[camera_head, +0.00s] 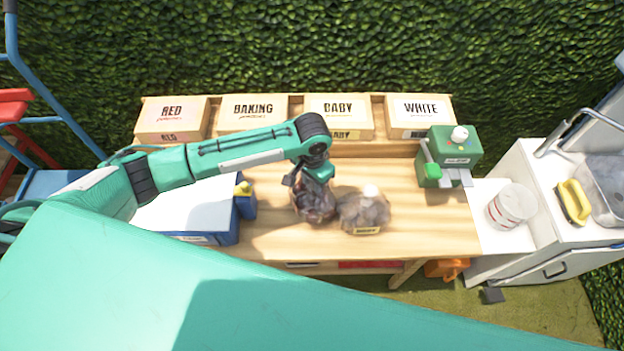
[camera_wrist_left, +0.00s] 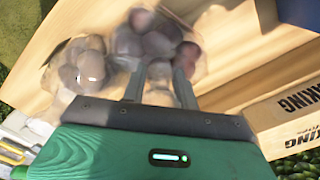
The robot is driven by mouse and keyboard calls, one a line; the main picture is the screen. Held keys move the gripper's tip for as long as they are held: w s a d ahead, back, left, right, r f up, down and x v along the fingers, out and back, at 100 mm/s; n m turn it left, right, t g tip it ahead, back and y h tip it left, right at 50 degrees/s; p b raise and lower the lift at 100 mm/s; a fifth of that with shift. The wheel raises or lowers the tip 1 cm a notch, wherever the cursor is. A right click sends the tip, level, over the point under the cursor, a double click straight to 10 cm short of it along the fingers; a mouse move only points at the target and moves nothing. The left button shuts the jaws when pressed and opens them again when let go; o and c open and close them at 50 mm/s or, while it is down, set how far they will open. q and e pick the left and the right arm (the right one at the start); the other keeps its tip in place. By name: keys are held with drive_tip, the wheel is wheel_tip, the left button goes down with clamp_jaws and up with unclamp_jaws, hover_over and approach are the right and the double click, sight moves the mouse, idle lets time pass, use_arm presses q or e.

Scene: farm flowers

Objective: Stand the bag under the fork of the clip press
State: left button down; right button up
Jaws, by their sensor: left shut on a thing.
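My left gripper (camera_head: 314,182) is above the wooden bench and shut on a clear bag of dark reddish round produce (camera_head: 316,207). In the left wrist view this bag (camera_wrist_left: 152,48) shows at and beyond the two fingers of my left gripper (camera_wrist_left: 160,90). A second clear bag (camera_head: 363,213), with a white top and a yellow label, stands just to its right. The green clip press (camera_head: 455,148), with a white knob and grey metal parts low at its front, stands at the bench's right end. Its fork is too small to make out clearly. My right gripper is not in view.
Boxes marked RED (camera_head: 172,115), BAKING (camera_head: 253,112), BABY (camera_head: 338,112) and WHITE (camera_head: 420,108) line the back. A blue device (camera_head: 246,205) is left of the bags. A white tub (camera_head: 511,205) stands right of the press. Bare wood lies between second bag and press.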

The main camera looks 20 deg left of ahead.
use_arm(q)
drive_tip(key=shift+f, duration=0.35)
drive_tip(key=c, duration=1.4)
unclamp_jaws()
drive_tip(key=shift+f, duration=0.15)
drive_tip(key=shift+c, duration=0.2)
drive_tip(key=o, duration=0.4)
drive_tip(key=shift+c, duration=0.2)
